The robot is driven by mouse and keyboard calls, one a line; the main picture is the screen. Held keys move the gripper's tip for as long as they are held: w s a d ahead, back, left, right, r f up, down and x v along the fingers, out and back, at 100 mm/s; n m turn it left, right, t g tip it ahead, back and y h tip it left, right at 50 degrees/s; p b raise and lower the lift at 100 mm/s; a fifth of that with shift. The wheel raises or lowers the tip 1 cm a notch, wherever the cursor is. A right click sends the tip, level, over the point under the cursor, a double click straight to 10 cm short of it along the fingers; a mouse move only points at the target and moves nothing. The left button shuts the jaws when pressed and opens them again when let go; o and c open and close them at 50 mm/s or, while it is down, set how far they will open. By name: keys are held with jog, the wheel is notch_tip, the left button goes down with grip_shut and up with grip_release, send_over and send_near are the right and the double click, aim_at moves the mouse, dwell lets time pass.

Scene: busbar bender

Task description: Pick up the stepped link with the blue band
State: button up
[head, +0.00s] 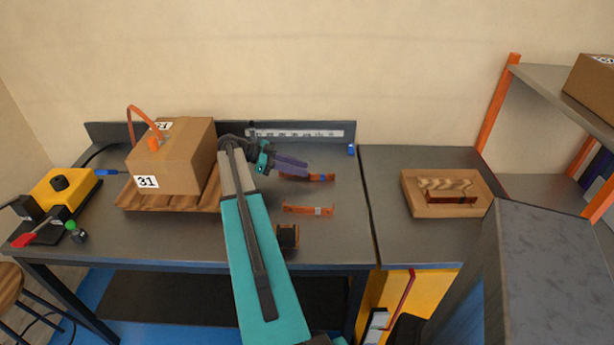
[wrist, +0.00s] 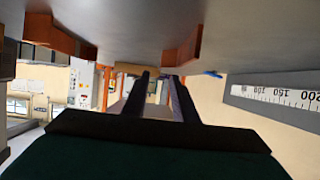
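A copper stepped link (head: 323,178) lies on the bench just beyond and below my fingertips; a small dark patch shows on it, but I cannot tell for certain that it is a blue band. It also shows past the fingertips in the wrist view (wrist: 184,50). A second copper link (head: 296,209) with a pale grey band lies nearer the front. My gripper (head: 306,168) is open and empty, fingers pointing right, low over the bench. In the wrist view, which is upside down, there is a gap between the two dark fingers (wrist: 159,76).
A ruler strip (head: 297,133) runs along the bench back. A small blue object (head: 351,150) stands at the back right. An orange-black block (head: 288,236) sits at the front. A cardboard box (head: 185,150) stands left. A tray (head: 409,196) on the right bench holds another copper piece.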

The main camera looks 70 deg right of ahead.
aim_at(316, 175)
jog(key=shift+f+p+x, duration=0.25)
jog(key=shift+p+x, duration=0.05)
jog(key=shift+x, duration=1.05)
jog(key=shift+p+x, duration=0.65)
jog(key=shift+x, duration=1.15)
jog(key=shift+s+d+f, duration=0.2)
jog(key=shift+s+f, duration=0.1)
jog(key=shift+s, duration=0.2)
jog(key=shift+c, duration=0.2)
grip_shut()
